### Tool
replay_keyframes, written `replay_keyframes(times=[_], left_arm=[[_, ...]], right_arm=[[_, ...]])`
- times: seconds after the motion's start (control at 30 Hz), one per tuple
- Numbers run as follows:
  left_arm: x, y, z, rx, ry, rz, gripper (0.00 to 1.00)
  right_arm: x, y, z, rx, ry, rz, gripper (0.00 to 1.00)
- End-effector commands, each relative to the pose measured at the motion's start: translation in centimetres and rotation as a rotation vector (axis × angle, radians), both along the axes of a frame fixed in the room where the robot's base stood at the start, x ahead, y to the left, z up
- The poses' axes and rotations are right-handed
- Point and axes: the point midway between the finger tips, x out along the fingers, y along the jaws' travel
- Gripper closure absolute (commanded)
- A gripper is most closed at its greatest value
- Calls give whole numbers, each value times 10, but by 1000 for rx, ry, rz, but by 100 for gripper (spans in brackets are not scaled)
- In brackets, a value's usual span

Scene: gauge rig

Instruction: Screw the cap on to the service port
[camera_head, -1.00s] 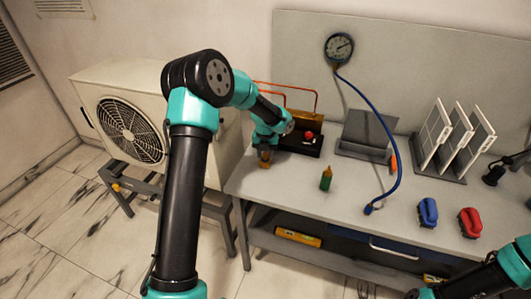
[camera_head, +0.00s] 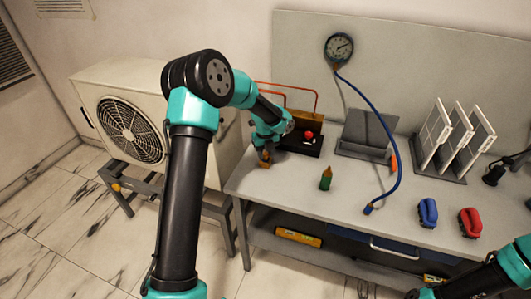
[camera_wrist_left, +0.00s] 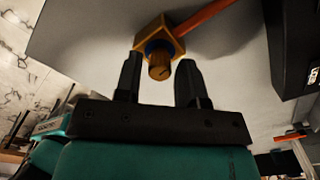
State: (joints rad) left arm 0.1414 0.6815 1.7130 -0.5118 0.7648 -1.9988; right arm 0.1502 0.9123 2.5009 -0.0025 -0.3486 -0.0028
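The service port is a brass block (camera_wrist_left: 165,38) with a blue ring, on the bench at its left end. A short brass cylinder (camera_wrist_left: 159,68), which looks like the cap, sits at the blue ring and faces my gripper; I cannot tell how tightly it sits. In the head view the brass piece (camera_head: 265,162) shows small, just below the left gripper. My left gripper (camera_wrist_left: 159,75) is open, with one finger on each side of the brass cylinder and visible gaps to it.
An orange-red bar (camera_wrist_left: 205,17) runs from the brass block. A green bottle (camera_head: 326,178) stands nearby on the bench (camera_head: 290,190). A blue hose (camera_head: 396,178) hangs from the gauge (camera_head: 339,48). A black tray with a red knob (camera_head: 309,135) is behind. The bench's front middle is clear.

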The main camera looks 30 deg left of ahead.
Motion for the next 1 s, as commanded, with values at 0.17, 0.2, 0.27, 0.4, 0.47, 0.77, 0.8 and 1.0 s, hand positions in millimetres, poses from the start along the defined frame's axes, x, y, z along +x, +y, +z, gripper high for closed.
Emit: replay_keyframes(times=[0.17,0.2,0.27,0.4,0.47,0.77,0.8,1.0], left_arm=[[0,0,0,0,0,11,63],[0,0,0,0,0,11,63],[0,0,0,0,0,11,63],[0,0,0,0,0,44,63],[0,0,0,0,0,84,63],[0,0,0,0,0,356,63],[0,0,0,0,0,384,63],[0,0,0,0,0,431,63]], right_arm=[[0,0,0,0,0,0,50],[0,0,0,0,0,0,50],[0,0,0,0,0,0,50],[0,0,0,0,0,0,50],[0,0,0,0,0,0,50],[0,0,0,0,0,0,50],[0,0,0,0,0,0,50],[0,0,0,0,0,0,50]])
